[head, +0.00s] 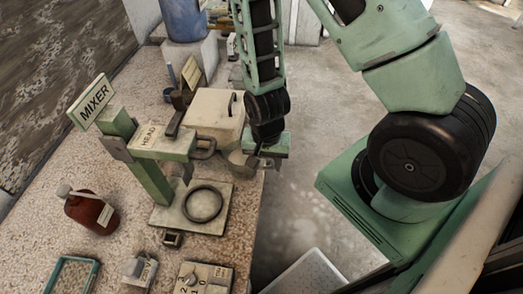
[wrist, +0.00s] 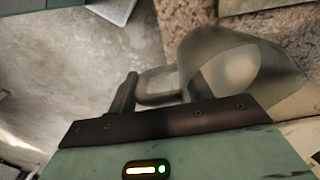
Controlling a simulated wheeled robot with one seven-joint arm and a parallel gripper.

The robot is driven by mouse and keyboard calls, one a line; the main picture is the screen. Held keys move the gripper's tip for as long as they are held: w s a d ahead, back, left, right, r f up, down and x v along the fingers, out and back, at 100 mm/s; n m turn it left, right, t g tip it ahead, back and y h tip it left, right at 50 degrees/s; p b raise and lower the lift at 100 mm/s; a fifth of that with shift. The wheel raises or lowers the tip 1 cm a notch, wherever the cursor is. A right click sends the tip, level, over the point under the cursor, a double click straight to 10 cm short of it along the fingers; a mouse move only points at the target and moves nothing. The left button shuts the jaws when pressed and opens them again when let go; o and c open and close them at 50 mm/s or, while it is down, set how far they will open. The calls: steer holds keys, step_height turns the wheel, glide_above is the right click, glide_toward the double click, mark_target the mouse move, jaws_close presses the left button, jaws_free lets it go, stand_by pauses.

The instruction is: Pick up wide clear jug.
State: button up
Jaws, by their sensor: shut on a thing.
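The wide clear jug (wrist: 240,62) is see-through and greyish, with a looped handle (wrist: 158,78) on its left side in the wrist view. In the head view the jug (head: 238,158) is small and partly hidden by my gripper, at the right edge of the worktop. My gripper (wrist: 162,88) has one finger on each side of the handle and is shut on the jug there. In the head view my gripper (head: 264,162) points down beside the jug. I cannot tell whether the jug's base touches the worktop.
A cream lidded box (head: 212,112) stands just behind the jug. The green mixer stand (head: 150,170) with its ring plate (head: 190,212) is left of it. A brown bottle (head: 90,210) is farther left. Open floor (head: 330,120) lies to the right of the worktop.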

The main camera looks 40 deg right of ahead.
steer(key=shift+s+d+p, duration=0.3)
steer(key=shift+s+p, duration=0.35)
steer(key=shift+p, duration=0.2)
steer(key=shift+s+d+p, duration=0.3)
steer(key=shift+s+p, duration=0.3)
steer(key=shift+p, duration=0.3)
steer(key=shift+s+d+p, duration=0.3)
steer(key=shift+s+p, duration=0.35)
steer(key=shift+p, duration=0.2)
